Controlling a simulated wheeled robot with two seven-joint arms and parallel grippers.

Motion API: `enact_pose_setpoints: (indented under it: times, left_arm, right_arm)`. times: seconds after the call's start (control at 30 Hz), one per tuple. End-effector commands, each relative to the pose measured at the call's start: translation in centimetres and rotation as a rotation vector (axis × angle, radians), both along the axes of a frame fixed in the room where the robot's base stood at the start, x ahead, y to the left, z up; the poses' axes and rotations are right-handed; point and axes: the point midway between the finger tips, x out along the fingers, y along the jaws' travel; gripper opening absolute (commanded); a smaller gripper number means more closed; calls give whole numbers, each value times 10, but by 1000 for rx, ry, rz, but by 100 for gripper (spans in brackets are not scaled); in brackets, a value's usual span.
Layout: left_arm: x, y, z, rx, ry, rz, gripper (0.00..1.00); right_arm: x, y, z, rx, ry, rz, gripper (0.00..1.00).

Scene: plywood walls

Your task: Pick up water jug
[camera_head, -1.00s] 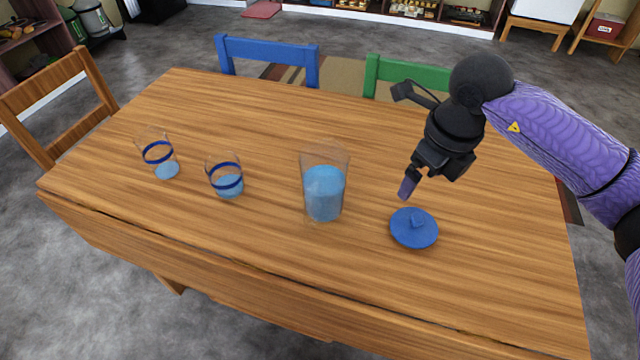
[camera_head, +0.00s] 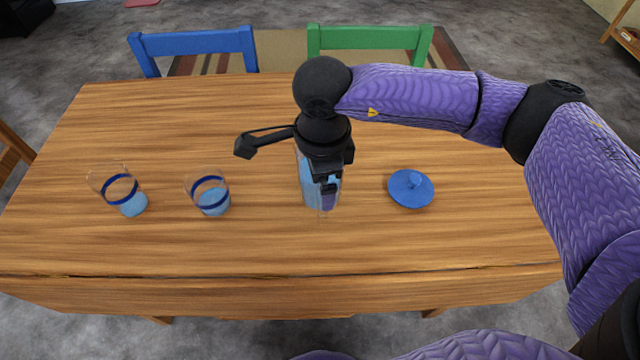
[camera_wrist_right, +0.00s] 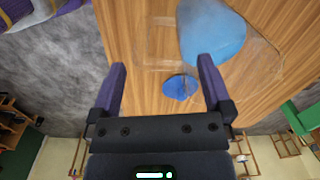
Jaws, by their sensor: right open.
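The water jug (camera_head: 307,190) is clear, with blue water in it, and stands upright on the table. My right gripper (camera_head: 328,198) is in front of and above it in the head view and hides much of it. In the right wrist view the gripper (camera_wrist_right: 160,66) is open, its two fingers apart with nothing held between them. The jug's blue water (camera_wrist_right: 212,32) shows at the top there, beyond the right finger. Whether a finger touches the jug I cannot tell. My left gripper is not in view.
Two glasses with blue bands, the nearer one (camera_head: 211,198) and the farther one (camera_head: 122,190), stand to the left. The wooden table (camera_head: 270,245) is otherwise clear. A blue chair (camera_head: 195,42) and a green chair (camera_head: 370,38) stand behind.

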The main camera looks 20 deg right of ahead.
Motion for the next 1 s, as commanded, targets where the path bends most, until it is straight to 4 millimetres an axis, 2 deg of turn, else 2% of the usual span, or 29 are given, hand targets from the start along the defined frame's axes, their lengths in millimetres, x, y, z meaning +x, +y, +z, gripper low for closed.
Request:
enact_pose_setpoints:
  times: [0.03,0.1,0.33,0.8,1.0]
  left_arm:
    - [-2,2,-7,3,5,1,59]
    - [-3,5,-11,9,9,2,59]
    - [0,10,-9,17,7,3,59]
    - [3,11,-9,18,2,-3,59]
    - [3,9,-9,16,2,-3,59]
  right_arm:
    - [1,4,-15,-1,5,1,100]
    - [1,3,-28,-1,5,-1,100]
    - [2,2,-29,0,1,-1,98]
    - [2,3,-29,1,1,-1,0]
    - [2,3,-28,1,-1,-1,0]
